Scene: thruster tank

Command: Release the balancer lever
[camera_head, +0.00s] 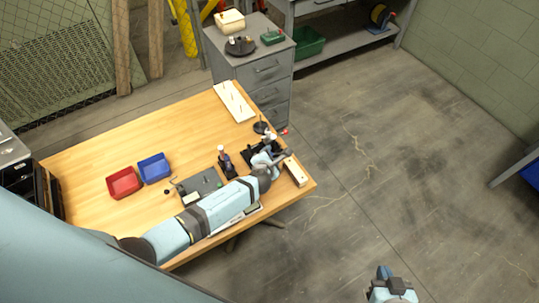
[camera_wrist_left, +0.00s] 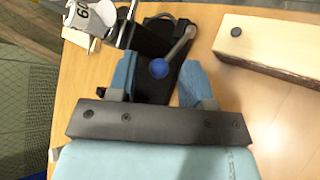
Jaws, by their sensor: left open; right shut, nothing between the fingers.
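In the left wrist view, the balancer lever (camera_wrist_left: 181,45) is a grey metal arm with a blue ball knob (camera_wrist_left: 159,68), mounted on a black base (camera_wrist_left: 153,38). My left gripper (camera_wrist_left: 161,75) is open, with one blue finger on each side of the knob. Gaps show between the knob and both fingers in that picture; its depth between them is hard to judge. In the head view, my left gripper (camera_head: 272,157) is at the table's right end and the lever cannot be made out clearly. My right gripper (camera_head: 384,272) is shut and empty over the floor at the bottom.
A wooden block (camera_head: 295,171) lies right of my left gripper. A white printed item (camera_wrist_left: 92,15) stands beside the black base. On the wooden table (camera_head: 95,155) are a red bin (camera_head: 124,183), a blue bin (camera_head: 154,167) and a pegged board (camera_head: 234,101).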

